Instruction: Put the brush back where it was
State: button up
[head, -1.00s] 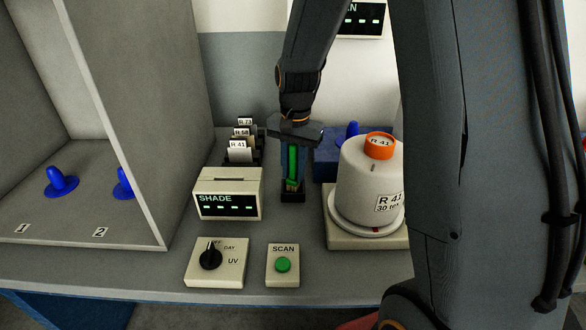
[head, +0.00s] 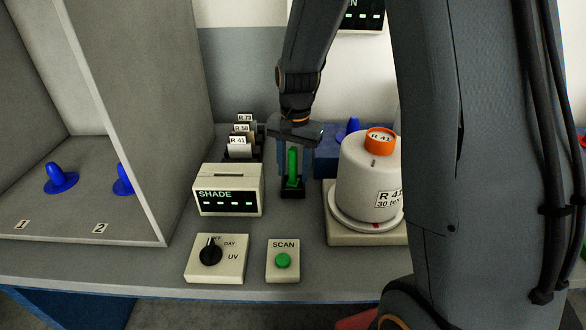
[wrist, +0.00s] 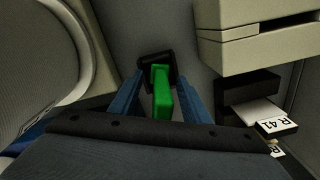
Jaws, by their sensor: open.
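The brush, with a green handle (head: 293,165), stands upright in a small black holder (head: 292,192) on the bench, between the shade box and the bobbin stand. My gripper (head: 295,150) is above it, pointing down, with its fingers open on either side of the handle. The wrist view shows the green handle (wrist: 162,92) between the two blue-grey fingers, with gaps on both sides, and the black holder (wrist: 155,58) at its foot. The brush's lower end is hidden in the holder.
The SHADE box (head: 228,190) and card rack (head: 240,146) stand to the left. A white bobbin (head: 362,185) on its stand is close on the right. The switch box (head: 216,270) and SCAN button box (head: 282,268) are in front.

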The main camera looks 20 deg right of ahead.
aim_at(294, 147)
jog(key=shift+r, duration=0.1)
notch_tip(294, 147, up, 13)
jog(key=shift+d+f+b, duration=0.15)
jog(key=shift+f+b, duration=0.05)
jog(key=shift+b, duration=0.9)
jog(key=shift+s+r, duration=0.1)
jog(key=shift+r, duration=0.1)
